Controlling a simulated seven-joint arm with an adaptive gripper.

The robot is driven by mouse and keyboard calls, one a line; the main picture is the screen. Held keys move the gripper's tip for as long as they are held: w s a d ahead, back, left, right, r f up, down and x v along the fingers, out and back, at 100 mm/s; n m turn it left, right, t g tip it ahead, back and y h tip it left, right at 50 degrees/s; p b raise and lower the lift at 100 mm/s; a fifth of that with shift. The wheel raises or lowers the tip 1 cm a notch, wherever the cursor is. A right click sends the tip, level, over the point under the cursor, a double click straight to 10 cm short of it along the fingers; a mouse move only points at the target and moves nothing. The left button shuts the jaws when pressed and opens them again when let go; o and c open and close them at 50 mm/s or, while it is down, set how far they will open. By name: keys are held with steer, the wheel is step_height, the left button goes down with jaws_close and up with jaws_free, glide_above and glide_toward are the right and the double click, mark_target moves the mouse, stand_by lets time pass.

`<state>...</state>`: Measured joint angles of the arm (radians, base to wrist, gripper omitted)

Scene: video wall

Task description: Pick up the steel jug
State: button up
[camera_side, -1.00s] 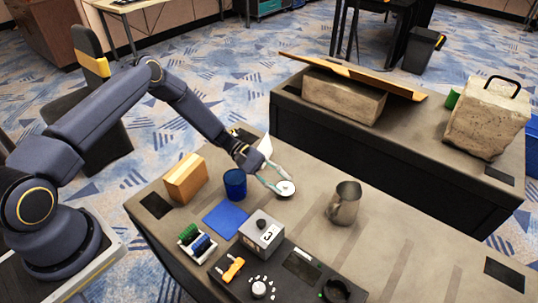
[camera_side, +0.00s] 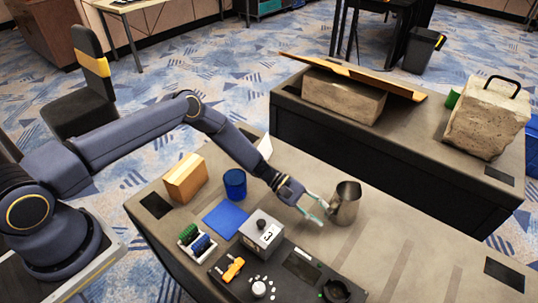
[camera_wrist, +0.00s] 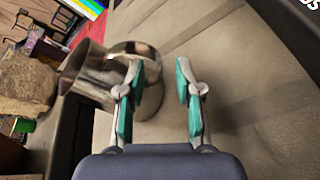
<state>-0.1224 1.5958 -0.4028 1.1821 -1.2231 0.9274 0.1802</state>
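The steel jug (camera_side: 346,205) stands upright on the table, to the right of my gripper (camera_side: 318,212) in the side view. The lower part of the jug is partly hidden by that finger.
A grey box marked 3 (camera_side: 262,235) and a dark control panel (camera_side: 290,280) stand in front of my gripper. A blue cup (camera_side: 235,183) and an orange-brown block (camera_side: 185,178) are to the left. The table right of the jug is clear.

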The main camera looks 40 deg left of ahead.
steer(key=shift+x, duration=1.15)
jaws_close()
